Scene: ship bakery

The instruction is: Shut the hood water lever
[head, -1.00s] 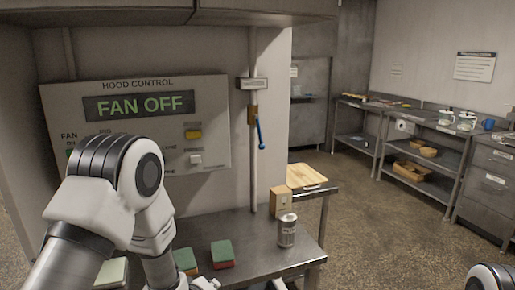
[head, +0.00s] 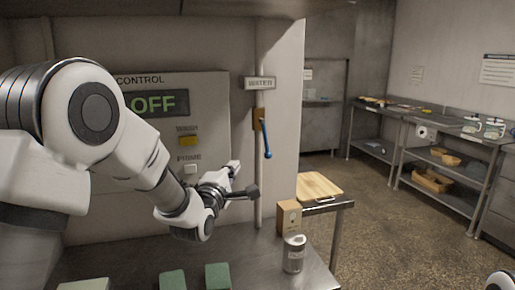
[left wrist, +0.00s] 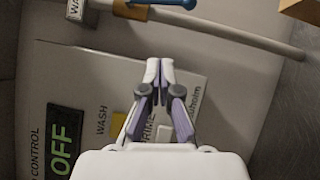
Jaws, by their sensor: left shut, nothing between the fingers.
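The hood water lever (head: 266,142) is a blue handle on a brass valve (head: 259,118), on the vertical pipe under the WATER label. It hangs down, tilted slightly to the right. In the left wrist view the blue lever (left wrist: 175,4) is cut by the top edge. My left gripper (head: 250,192) is in front of the control panel, lower than the lever and a little left of it, not touching it. Its fingers (left wrist: 158,72) are shut with nothing between them.
The HOOD CONTROL panel (head: 210,115) reads OFF where visible. On the metal counter (head: 240,240) below stand a can (head: 294,254), a small wooden box (head: 289,217) and green sponges (head: 217,277). A cutting board (head: 318,186) lies to the right. Space right of the pipe is open.

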